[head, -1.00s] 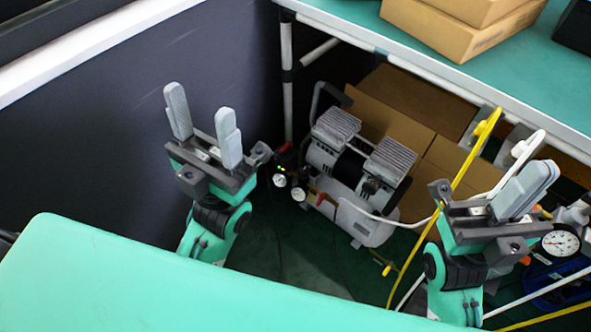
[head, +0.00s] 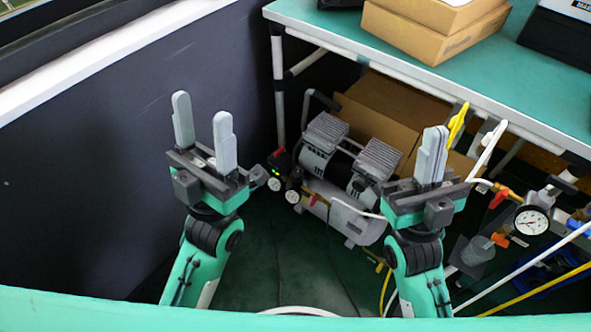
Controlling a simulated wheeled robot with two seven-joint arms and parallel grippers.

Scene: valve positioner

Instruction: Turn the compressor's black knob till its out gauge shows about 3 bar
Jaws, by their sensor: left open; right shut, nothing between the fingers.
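The compressor (head: 333,217) stands on the floor under the workbench, with grey finned heads and a silver tank. Two small white gauges sit at its left end, one (head: 274,184) left of the other (head: 292,196). Their needles are too small to read. The black knob cannot be made out clearly among the dark fittings near the gauges. My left gripper (head: 203,132) is open and empty, fingers up, to the left of the compressor in the picture. My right gripper (head: 433,155) is shut and empty, fingers up, in front of the compressor's right side.
The green-topped workbench (head: 450,80) overhangs the compressor and carries cardboard boxes (head: 435,25). Its white post (head: 278,90) stands behind the gauges. A larger gauge (head: 531,221), hoses and a clear cup (head: 478,250) are at the right. A dark wall (head: 80,180) bounds the left.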

